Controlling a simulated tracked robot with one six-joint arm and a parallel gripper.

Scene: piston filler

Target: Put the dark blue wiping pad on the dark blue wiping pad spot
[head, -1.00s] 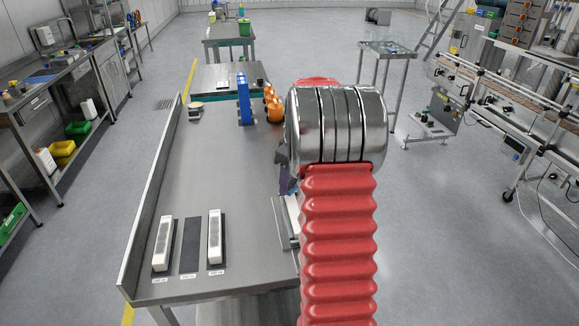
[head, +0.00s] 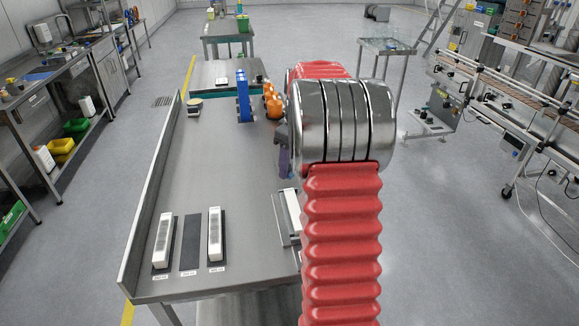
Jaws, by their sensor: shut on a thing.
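My gripper (head: 282,138) shows only in part at the left of my arm's metal wrist, above the right side of the steel table. It is shut on a dark blue-purple piece (head: 286,163), seemingly the dark blue wiping pad, which hangs below it. Most of the fingers and part of the pad are hidden by my arm. On the near left of the table, a bare dark strip (head: 190,243) lies between two white-topped blocks. It looks like the pad spot, but the small labels in front are too small to read.
The white-topped blocks (head: 164,241) and (head: 215,235) stand on either side of the strip. A blue upright holder (head: 243,96) and orange round parts (head: 272,103) stand farther back. A grey holder (head: 280,222) with a white item sits at the right edge. The table's middle is clear.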

